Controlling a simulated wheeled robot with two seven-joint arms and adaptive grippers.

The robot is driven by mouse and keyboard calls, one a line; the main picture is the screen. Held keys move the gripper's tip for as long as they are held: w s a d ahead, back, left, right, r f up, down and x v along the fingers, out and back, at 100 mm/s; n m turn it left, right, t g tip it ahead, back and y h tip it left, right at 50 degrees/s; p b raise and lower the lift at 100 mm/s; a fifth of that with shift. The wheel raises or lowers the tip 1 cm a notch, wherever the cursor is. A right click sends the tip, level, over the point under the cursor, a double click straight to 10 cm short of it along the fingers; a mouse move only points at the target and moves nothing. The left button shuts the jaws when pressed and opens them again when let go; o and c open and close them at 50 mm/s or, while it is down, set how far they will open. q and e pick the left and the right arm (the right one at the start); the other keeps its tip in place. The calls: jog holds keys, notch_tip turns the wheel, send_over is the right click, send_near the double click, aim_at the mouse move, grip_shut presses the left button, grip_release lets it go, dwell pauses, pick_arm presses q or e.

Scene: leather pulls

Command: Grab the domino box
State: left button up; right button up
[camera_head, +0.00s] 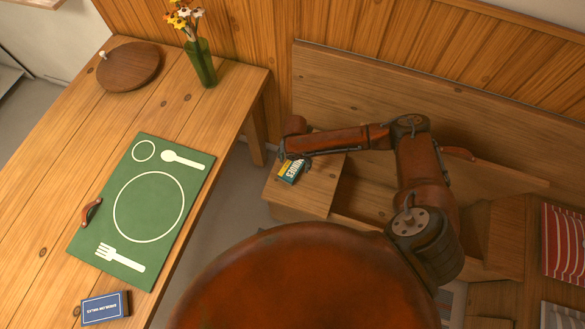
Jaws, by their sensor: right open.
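A small dark and yellow box (291,171) with light lettering lies on the left end of the wooden bench. The lettering is too small to read surely. My right gripper (294,158) is right at this box, over its far edge, with its fingers pointing down and open. Whether the fingers touch the box is hard to tell. A blue box (105,308) with a white border and upside-down white lettering lies at the table's near edge. I cannot tell from the print which is the domino box. My left gripper is out of view.
The wooden table (50,215) holds a green place mat (188,190) with a leather pull (91,211), a round wooden lid (129,67) and a green vase (201,64) of flowers. The bench (307,193) has an open compartment. A striped red cushion (563,243) is at right.

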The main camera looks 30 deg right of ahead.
aim_at(293, 168)
jog(key=f, duration=0.2)
jog(key=f+b, duration=0.1)
jog(key=f, duration=0.1)
jog(key=f+b, duration=0.1)
jog(key=f, duration=0.1)
jog(key=shift+w+a+f, duration=0.3)
jog(key=shift+w+f, duration=0.05)
jog(key=shift+w, duration=0.05)
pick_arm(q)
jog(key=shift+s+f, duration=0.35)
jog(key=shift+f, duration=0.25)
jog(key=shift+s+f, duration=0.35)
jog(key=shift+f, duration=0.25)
pick_arm(e)
jog(key=shift+r, duration=0.1)
jog(key=shift+c, duration=0.5)
jog(key=c, duration=1.3)
